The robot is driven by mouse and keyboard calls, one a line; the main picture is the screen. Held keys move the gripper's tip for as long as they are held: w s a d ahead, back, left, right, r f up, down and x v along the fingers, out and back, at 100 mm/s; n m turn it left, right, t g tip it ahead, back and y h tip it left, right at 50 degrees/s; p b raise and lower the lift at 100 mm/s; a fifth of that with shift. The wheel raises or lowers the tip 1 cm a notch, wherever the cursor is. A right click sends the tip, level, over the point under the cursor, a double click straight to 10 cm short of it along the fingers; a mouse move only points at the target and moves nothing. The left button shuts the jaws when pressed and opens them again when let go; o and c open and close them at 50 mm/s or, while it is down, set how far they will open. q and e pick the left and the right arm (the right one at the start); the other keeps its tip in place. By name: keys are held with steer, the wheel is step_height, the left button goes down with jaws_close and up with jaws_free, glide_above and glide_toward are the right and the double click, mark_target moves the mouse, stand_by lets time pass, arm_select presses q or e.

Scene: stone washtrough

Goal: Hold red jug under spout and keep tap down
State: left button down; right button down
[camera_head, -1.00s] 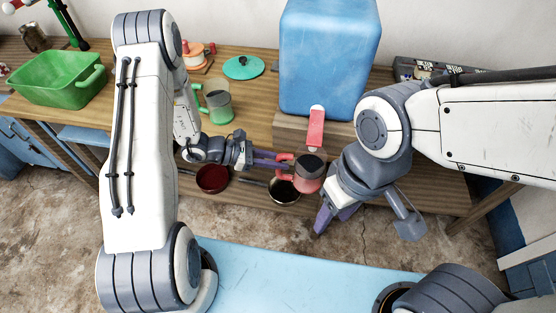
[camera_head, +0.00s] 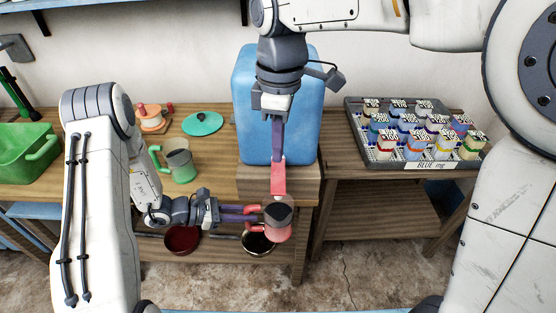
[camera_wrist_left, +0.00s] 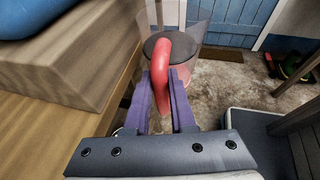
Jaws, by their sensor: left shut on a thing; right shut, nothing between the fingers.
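The red jug (camera_head: 283,235) with a dark interior is held in the air beside the front of the wooden stand, just below the red tap (camera_head: 278,180) in the head view. My left gripper (camera_head: 255,213) is shut on the jug's red handle. The left wrist view shows the handle (camera_wrist_left: 161,70) between the fingers and the dark mouth of the jug (camera_wrist_left: 185,46) behind it. My right gripper (camera_head: 278,156) points down, closed and empty, its tips at the tap's upper end. Contact cannot be told. The spout itself is hidden. The blue water container (camera_head: 245,120) stands behind.
A green jug (camera_head: 181,170), a teal lid (camera_head: 202,123) and a green basin (camera_head: 25,150) stand on the left. Dark red (camera_head: 181,240) and black (camera_head: 257,240) pans sit on the lower shelf. A tray of labelled jars (camera_head: 428,165) stands on the right table.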

mark_target(279, 189)
steer(key=w, duration=0.1)
steer(key=w+r+n, duration=0.2)
steer(key=shift+w, duration=0.35)
step_height(279, 189, down, 14)
stand_by(0.5)
steer(key=shift+f, duration=0.1)
steer(key=shift+s+f, duration=0.2)
steer(key=shift+f, duration=0.35)
steer(key=shift+s+f, duration=0.15)
steer(key=shift+f, duration=0.35)
steer(key=shift+r, duration=0.1)
stand_by(5.0)
